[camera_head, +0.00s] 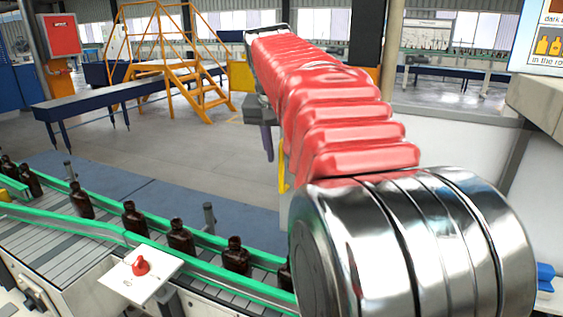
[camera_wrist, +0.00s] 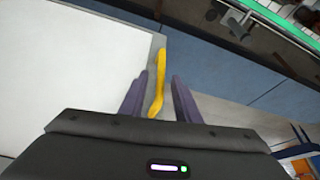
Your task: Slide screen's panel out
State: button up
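A broad white panel (camera_wrist: 70,75) fills the left of the wrist view. A yellow handle (camera_wrist: 158,72) stands at its right edge, on a grey strip. My gripper (camera_wrist: 159,78) is open, with one dark finger on each side of the handle and a visible gap to each; I cannot tell whether the handle lies at fingertip depth. In the head view, the yellow handle (camera_head: 283,179) shows as a sliver left of my red arm, below my gripper's dark finger (camera_head: 267,141). A white surface (camera_head: 450,140) shows behind my arm, which hides much of that area.
A conveyor with green rails (camera_head: 105,231) carries several amber bottles (camera_head: 181,238) at the lower left. A white plate with a red button (camera_head: 140,266) stands at its near side. Orange steps (camera_head: 190,80) stand farther back. A sign (camera_head: 545,45) is at the upper right.

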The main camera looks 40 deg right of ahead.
jog(key=v, duration=0.9)
dwell(0.3)
jog(key=s+a+f+n+t+y, duration=0.1)
jog(key=s+a+f+n, duration=0.4)
jog(key=a+f, duration=0.7)
jog(key=s+a+f+n+t+y, duration=0.1)
jog(key=s+a+f+n, duration=0.4)
jog(key=s+a+f, duration=0.5)
notch_tip(320, 180, down, 5)
jog(key=shift+s+a+f+t+y, duration=0.15)
jog(key=shift+a+f+t+y, duration=0.15)
jog(key=shift+a+y, duration=0.7)
jog(key=shift+s+a, duration=0.1)
jog(key=shift+s, duration=0.05)
